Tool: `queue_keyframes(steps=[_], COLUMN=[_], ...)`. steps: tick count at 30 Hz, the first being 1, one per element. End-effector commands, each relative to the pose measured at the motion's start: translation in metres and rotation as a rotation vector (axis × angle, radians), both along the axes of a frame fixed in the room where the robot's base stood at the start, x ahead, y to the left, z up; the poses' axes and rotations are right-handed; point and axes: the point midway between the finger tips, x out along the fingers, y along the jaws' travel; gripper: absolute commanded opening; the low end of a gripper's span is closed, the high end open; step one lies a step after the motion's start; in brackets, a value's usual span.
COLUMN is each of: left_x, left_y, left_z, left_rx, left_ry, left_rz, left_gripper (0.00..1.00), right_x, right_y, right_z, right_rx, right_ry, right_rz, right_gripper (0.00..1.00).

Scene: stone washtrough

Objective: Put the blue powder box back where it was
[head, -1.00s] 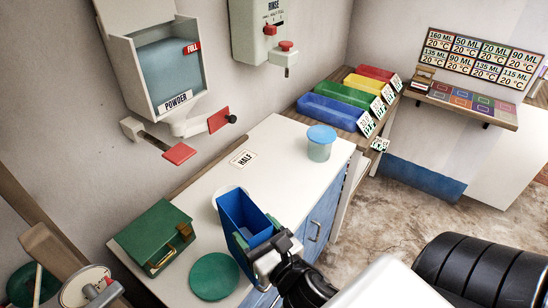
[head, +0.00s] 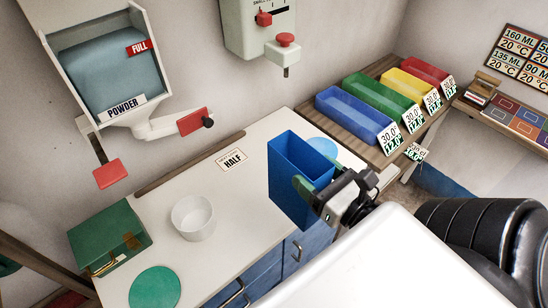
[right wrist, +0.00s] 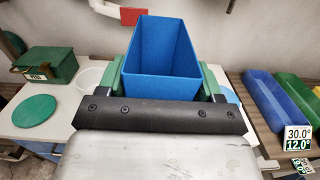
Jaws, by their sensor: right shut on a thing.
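The blue powder box (head: 292,185) is a tall open-topped box. My right gripper (head: 316,188) is shut on it, its green fingers on the sides of the box. The box is upright over the right part of the white counter (head: 240,187), in front of a blue round lid (head: 323,146) that it partly hides. Whether its base touches the counter is unclear. In the right wrist view the box (right wrist: 165,52) sits between the fingers and its visible inside looks empty. My left gripper is not in view.
A white round bowl (head: 193,218), a green case (head: 108,239) and a green disc (head: 155,288) stand on the counter's left part. A powder dispenser (head: 108,72) and a rinse unit (head: 258,27) hang on the wall. Coloured bins, including a blue one (head: 352,115), line the shelf at right.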

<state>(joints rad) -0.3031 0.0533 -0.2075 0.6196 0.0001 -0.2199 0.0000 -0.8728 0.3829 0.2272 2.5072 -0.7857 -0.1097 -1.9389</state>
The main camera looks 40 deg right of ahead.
Motion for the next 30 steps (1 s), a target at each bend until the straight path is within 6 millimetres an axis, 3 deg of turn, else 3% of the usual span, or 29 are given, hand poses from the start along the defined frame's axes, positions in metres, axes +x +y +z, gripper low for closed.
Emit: queue_keyframes(steps=[4, 9, 15, 17, 22, 26, 30], left_x=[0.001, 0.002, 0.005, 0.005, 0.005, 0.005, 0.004], left_y=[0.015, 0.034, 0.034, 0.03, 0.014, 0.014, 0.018], left_z=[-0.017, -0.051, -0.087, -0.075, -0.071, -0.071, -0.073], left_rx=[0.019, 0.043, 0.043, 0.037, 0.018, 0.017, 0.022], left_ry=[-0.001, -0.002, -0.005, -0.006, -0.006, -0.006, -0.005], left_rz=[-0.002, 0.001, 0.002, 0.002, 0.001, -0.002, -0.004], left_gripper=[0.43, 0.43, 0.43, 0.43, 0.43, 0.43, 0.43], right_x=[0.01, 0.037, 0.07, 0.082, 0.107, 0.115, 0.115], right_y=[0.001, 0.003, 0.006, 0.006, 0.008, 0.009, 0.01], right_z=[-0.009, -0.029, -0.048, -0.045, -0.061, -0.067, -0.086], right_rx=[-0.001, -0.002, -0.006, 0.001, 0.001, 0.0, 0.006], right_ry=[-0.008, -0.011, -0.01, -0.005, -0.003, -0.003, 0.002], right_rz=[0.011, 0.011, 0.007, 0.001, 0.0, 0.003, 0.0], right_gripper=[0.0, 0.0, 0.0, 0.0, 0.0, 0.0, 0.0])
